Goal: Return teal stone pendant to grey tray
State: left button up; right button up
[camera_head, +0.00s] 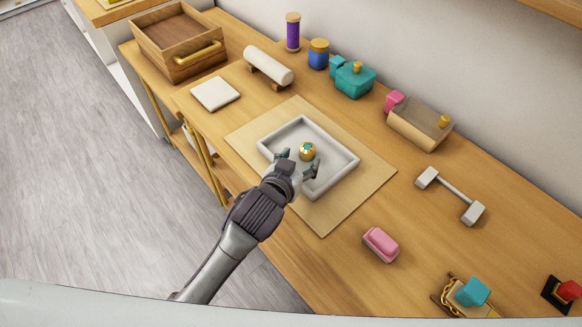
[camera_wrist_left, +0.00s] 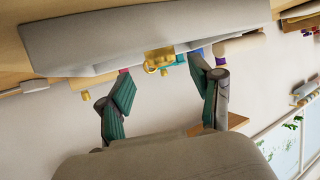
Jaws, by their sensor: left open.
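The teal stone pendant (camera_head: 307,151), a small gold piece with a teal stone, shows inside the grey tray (camera_head: 345,152) in the head view. My left gripper (camera_head: 299,164) is over the tray with its fingers spread, close to the pendant on its near side. In the left wrist view the gold pendant (camera_wrist_left: 157,60) shows at the edge of the tray (camera_wrist_left: 110,48), beyond the open fingers of the left gripper (camera_wrist_left: 160,78). No finger visibly closes on it. I cannot tell whether the pendant touches the tray floor. My right gripper is not in view.
The tray lies on a beige mat (camera_head: 337,218) on the wooden counter. A teal box (camera_head: 355,80), a tan box (camera_head: 419,124) and spools stand behind. A pink block (camera_head: 381,244) and a grey dumbbell-shaped piece (camera_head: 450,194) lie to the right. A wooden crate (camera_head: 180,42) stands far left.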

pick_arm(q)
jog(key=v, duration=0.6)
jog(key=shift+w+r, duration=0.1)
jog(key=shift+w, duration=0.1)
